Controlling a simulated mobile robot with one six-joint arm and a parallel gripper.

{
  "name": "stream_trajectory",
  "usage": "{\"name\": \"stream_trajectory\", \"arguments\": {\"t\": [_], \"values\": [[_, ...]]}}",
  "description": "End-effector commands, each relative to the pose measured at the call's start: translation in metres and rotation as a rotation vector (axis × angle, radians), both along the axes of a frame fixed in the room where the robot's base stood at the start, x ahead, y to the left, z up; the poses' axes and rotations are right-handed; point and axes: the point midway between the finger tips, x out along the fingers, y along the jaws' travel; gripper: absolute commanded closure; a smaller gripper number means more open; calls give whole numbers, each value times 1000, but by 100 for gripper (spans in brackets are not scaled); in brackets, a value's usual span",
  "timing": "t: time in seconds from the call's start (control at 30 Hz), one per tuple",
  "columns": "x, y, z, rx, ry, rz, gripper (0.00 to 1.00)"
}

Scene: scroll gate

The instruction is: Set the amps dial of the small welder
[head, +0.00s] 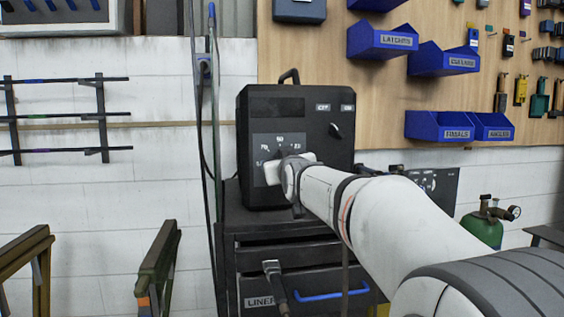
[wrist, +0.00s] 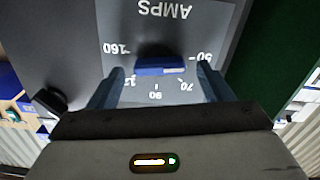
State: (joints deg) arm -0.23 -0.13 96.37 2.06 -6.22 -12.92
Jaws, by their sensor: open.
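The small welder (head: 318,135) is a black box with a top handle, standing on a dark drawer cart. Its grey dial plate shows numbers in the head view, but my gripper (head: 275,172) hides the dial there. In the wrist view the plate (wrist: 205,22) is upside down, marked AMPS, with 160 at left, 50 at right and 70 and 90 below. The blue amps dial (wrist: 160,65) sits between the fingers of my gripper (wrist: 161,70), which are open with a gap on each side. I cannot tell which number it points to.
The cart (head: 232,222) has a blue drawer handle (head: 330,295) and a torch hanging at its front. A second black knob (head: 335,130) is at the welder's upper right. A green gas bottle (head: 482,228) stands at right. Blue bins (head: 438,125) hang on the board.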

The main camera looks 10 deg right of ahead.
Motion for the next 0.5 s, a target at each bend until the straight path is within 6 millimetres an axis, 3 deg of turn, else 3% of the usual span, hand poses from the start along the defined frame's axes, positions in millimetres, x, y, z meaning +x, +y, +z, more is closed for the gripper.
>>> {"name": "stream_trajectory", "arguments": {"t": [0.3,0.5], "values": [[-51,0,2,0,-2,0,27],[-67,1,0,0,-1,0,27]]}}
